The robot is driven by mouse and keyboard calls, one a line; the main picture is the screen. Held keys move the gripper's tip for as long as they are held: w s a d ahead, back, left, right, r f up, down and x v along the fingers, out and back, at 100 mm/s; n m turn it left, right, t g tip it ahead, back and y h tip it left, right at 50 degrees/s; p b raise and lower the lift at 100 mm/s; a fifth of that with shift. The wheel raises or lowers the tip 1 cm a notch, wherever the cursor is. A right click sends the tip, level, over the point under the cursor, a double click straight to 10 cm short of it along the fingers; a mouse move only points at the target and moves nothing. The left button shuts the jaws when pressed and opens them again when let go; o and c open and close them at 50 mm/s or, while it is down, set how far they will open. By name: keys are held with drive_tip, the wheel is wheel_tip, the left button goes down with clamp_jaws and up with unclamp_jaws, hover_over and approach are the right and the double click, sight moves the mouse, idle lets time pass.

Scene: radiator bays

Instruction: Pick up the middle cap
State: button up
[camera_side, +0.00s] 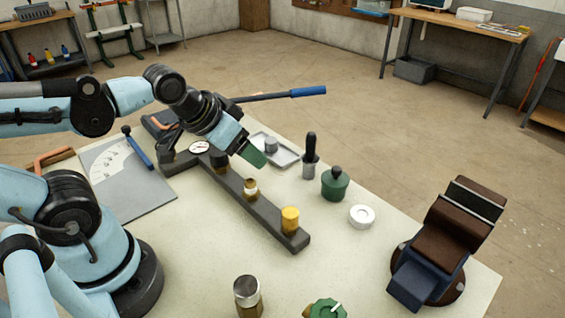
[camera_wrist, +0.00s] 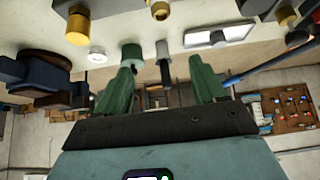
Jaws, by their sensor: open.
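A dark bar (camera_side: 265,212) lies across the pale bench top with three caps on it. The middle cap (camera_side: 250,186) is whitish over a brass fitting. A yellow cap (camera_side: 290,218) stands at the near end and a dark cap (camera_side: 218,158) toward the far end. My gripper (camera_side: 255,157) has green fingers, tilted down, and is above and apart from the middle cap. In the wrist view my gripper (camera_wrist: 162,78) is open with nothing between the fingers. The middle cap (camera_wrist: 162,10) is at that view's top edge, partly cut off, and the yellow cap (camera_wrist: 77,28) is left of it.
A green lidded pot (camera_side: 335,184), a white ring (camera_side: 361,216), a dark-handled tool (camera_side: 310,157) and a grey tray (camera_side: 272,152) stand right of the bar. A vise (camera_side: 446,240) is at the right. A blue-handled lever (camera_side: 307,92) extends behind my gripper.

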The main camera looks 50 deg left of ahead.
drive_tip(key=shift+w, duration=0.1)
drive_tip(key=w+a+r+g, duration=0.3)
drive_tip(key=w+a+r, duration=0.15)
drive_tip(key=w, duration=0.45)
drive_tip(key=g, duration=0.4)
hover_over(271, 140)
wheel_tip(271, 140, down, 6)
drive_tip(key=f, duration=0.6)
drive_tip(key=shift+w+d+f, duration=0.15)
drive_tip(key=shift+w+f, duration=0.05)
drive_tip(key=shift+w, duration=0.05)
drive_tip(key=shift+s+a+f, duration=0.1)
drive_tip(key=shift+s+f, duration=0.05)
drive_tip(key=shift+f, duration=1.15)
drive_tip(key=shift+s+a+f, duration=0.1)
drive_tip(key=shift+f, duration=1.2)
drive_tip(key=shift+c, duration=0.5)
